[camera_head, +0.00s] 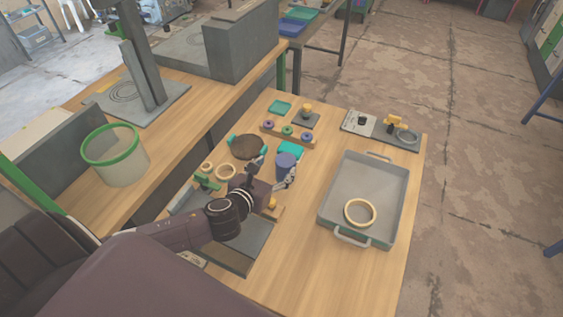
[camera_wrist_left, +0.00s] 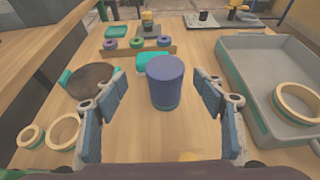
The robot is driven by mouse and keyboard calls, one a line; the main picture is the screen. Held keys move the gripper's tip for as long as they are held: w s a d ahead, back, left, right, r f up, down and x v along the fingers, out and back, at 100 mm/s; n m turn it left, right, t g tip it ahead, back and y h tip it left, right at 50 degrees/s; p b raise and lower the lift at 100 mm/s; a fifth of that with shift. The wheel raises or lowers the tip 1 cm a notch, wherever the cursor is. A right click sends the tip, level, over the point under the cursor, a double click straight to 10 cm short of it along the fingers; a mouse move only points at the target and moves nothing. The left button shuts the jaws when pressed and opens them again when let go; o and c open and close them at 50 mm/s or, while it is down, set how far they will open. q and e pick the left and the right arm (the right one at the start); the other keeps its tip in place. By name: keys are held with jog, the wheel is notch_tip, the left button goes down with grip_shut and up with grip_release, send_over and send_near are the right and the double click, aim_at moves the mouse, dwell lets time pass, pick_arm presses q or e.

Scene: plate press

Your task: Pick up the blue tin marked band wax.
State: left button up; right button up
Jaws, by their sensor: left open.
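The blue tin (camera_head: 285,165) stands upright on the wooden table in the head view, and no marking on it is readable. In the left wrist view the blue tin (camera_wrist_left: 165,82) stands centred ahead, between the lines of the two fingers. My left gripper (camera_head: 274,174) is open at the tin's near side in the head view. In the left wrist view its fingers (camera_wrist_left: 166,108) are spread to the left and right of the tin, with a visible gap on each side. My right gripper shows in neither view.
A grey tray (camera_head: 332,190) with a pale ring (camera_head: 360,212) stands to the right. A brown disc (camera_head: 246,146) and pale rings (camera_head: 225,171) lie left of the tin. A teal block (camera_head: 291,149) and a rack with coloured rings (camera_head: 288,133) are behind it.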

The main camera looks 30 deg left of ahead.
aim_at(284, 162)
pick_arm(q)
jog(key=shift+w+d+f+p, duration=0.15)
jog(key=shift+w+d+f, duration=0.05)
jog(key=shift+w, duration=0.4)
jog(key=shift+w+d+f+p, duration=0.15)
jog(key=shift+w+f, duration=0.05)
jog(key=shift+w, duration=0.4)
jog(key=x, duration=0.3)
jog(key=shift+w+f+p, duration=0.25)
jog(key=shift+w+p, duration=0.05)
jog(key=shift+w+f, duration=0.1)
jog(key=shift+w, duration=0.1)
jog(key=shift+c, duration=0.2)
jog(key=c, duration=1.5)
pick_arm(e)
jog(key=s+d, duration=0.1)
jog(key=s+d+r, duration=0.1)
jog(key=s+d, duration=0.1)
